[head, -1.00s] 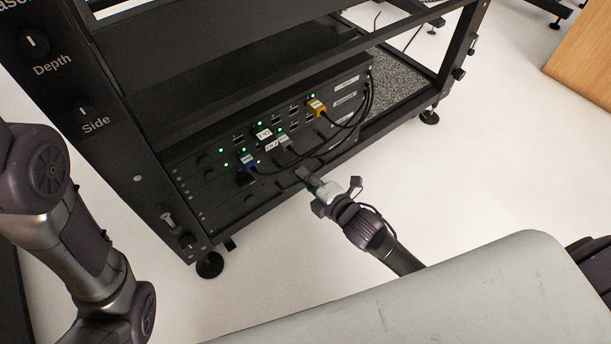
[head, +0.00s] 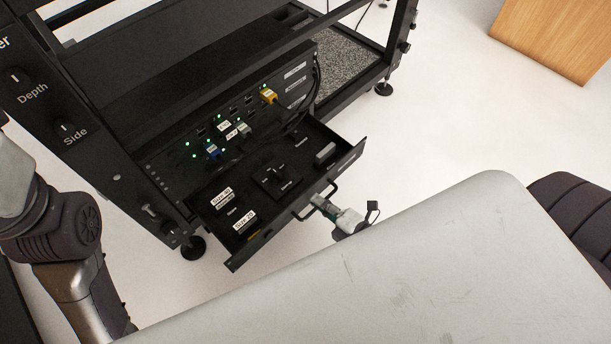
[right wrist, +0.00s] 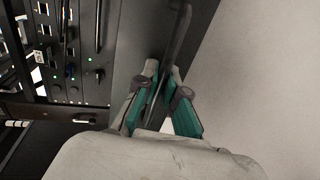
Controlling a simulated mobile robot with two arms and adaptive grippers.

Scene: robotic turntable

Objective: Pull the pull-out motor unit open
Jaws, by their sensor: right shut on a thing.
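The pull-out motor unit (head: 300,221) is a black drawer low in the black rack. It is slid out towards me, and labels and black parts show inside it. Its front panel has a dark bar handle (head: 333,189). My right gripper (head: 319,202) is shut on this handle, in front of the panel. In the right wrist view, the green-sided fingers (right wrist: 162,82) close around the dark handle bar (right wrist: 178,40). My left arm shows at the left edge of the head view, but its gripper is out of view.
Above the drawer, a panel (head: 205,130) carries green lights and plugged cables. The rack's post (head: 70,120) stands at the left, on a foot (head: 193,248). White floor (head: 430,110) is open to the right. A wooden panel (head: 555,38) stands far right.

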